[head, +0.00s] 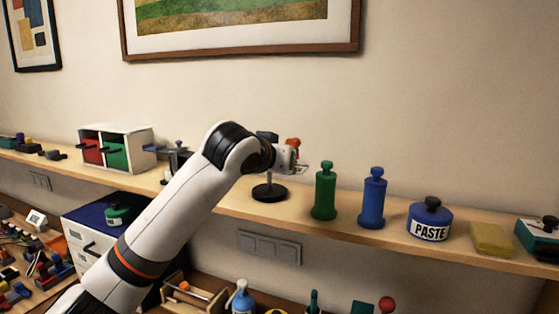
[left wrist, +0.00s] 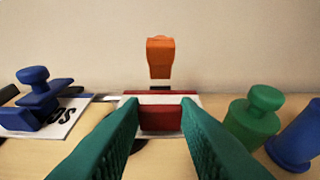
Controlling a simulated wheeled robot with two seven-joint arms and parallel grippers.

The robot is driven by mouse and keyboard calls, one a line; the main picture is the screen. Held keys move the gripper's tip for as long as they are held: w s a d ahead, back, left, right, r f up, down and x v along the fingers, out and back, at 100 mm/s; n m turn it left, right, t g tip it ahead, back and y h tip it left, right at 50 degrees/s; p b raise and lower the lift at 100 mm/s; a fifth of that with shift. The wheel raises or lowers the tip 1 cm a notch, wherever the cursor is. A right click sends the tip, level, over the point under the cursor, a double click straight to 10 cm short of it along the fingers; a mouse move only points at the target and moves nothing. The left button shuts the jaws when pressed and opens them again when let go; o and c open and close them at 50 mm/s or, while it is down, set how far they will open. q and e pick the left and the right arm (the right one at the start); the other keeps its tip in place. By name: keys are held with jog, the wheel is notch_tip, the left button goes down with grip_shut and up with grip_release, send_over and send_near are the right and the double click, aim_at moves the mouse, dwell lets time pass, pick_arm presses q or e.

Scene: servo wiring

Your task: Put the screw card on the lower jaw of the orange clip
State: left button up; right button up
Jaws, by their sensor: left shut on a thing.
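The orange clip (head: 293,142) stands on a post with a round black base (head: 269,193) on the shelf. In the left wrist view the orange upper part (left wrist: 160,57) is straight ahead, above and beyond the fingers. My left gripper (head: 299,165) is at the clip; its green fingers in the wrist view (left wrist: 160,120) are shut on the red grip (left wrist: 160,118) of a white card (left wrist: 130,99), which I take as the screw card. The card is below the orange part. The lower jaw is hidden, so I cannot tell whether the card touches it. My right gripper is not in view.
A green bottle-shaped piece (head: 325,190) and a blue one (head: 371,198) stand right of the clip. A PASTE pot (head: 430,221) is farther right. A blue clip (left wrist: 35,98) with a lettered card is at the left. The wall is close behind.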

pick_arm(q)
jog(key=o, duration=0.9)
jog(key=shift+d+f, duration=0.1)
jog(key=shift+f, duration=0.05)
jog(key=shift+o, duration=0.2)
jog(key=b+v, duration=0.4)
jog(key=v, duration=0.8)
jog(key=shift+r, duration=0.3)
